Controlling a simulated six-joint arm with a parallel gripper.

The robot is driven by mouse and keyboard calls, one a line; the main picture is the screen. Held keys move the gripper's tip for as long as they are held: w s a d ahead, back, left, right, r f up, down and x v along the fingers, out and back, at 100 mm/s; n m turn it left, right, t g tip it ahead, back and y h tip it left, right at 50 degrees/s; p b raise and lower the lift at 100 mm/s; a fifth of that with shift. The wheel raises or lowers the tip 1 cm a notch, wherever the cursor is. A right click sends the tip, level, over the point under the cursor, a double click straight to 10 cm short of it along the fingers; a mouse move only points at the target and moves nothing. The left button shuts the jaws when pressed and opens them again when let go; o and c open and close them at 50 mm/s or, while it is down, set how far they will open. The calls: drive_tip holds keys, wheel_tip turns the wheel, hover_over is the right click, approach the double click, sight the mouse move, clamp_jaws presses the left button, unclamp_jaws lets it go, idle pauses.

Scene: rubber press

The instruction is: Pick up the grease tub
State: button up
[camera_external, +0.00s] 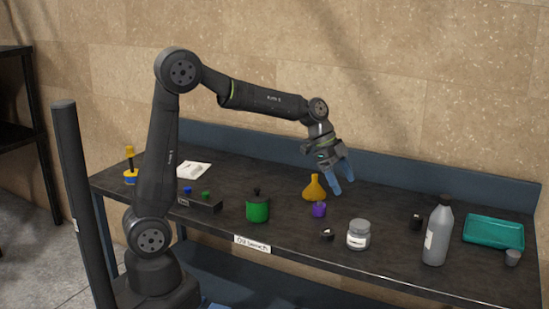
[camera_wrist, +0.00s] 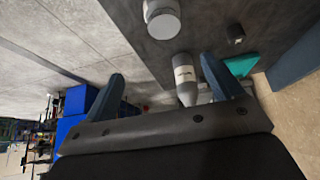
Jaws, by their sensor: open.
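A squat pale jar with a grey lid and a white label, which looks like the grease tub (camera_external: 358,236), stands upright on the dark bench in front of the middle right. It also shows in the wrist view as a round-lidded white jar (camera_wrist: 162,20) at the top edge, partly cut off. My gripper (camera_external: 342,181) is open and empty, with its blue fingers above the bench, behind and higher than the tub. In the wrist view the two fingers (camera_wrist: 163,68) are spread apart, and the tub lies beyond their tips, not between them.
A grey bottle (camera_external: 438,232) stands right of the tub, with a teal tray (camera_external: 493,234) beyond. A purple pot (camera_external: 319,210), a yellow funnel-shaped item (camera_external: 313,188) and a green can (camera_external: 257,209) stand to the left. A small black item (camera_external: 327,235) lies close beside the tub.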

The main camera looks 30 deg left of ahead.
drive_tip(key=a, duration=0.1)
approach(360, 223)
drive_tip(key=shift+h, duration=0.4)
drive_tip(key=x, duration=0.4)
drive_tip(key=s+x, duration=0.1)
drive_tip(key=x, duration=0.2)
drive_tip(key=f, duration=0.1)
drive_tip(key=d+f, duration=0.1)
drive_tip(key=f, duration=0.1)
drive_tip(key=shift+w+d+f, duration=0.25)
drive_tip(key=shift+w+f, duration=0.05)
drive_tip(key=shift+f, duration=0.05)
drive_tip(key=shift+d+f, duration=0.35)
drive_tip(key=shift+f, duration=0.15)
drive_tip(key=shift+c, duration=0.5)
drive_tip(key=c, duration=1.2)
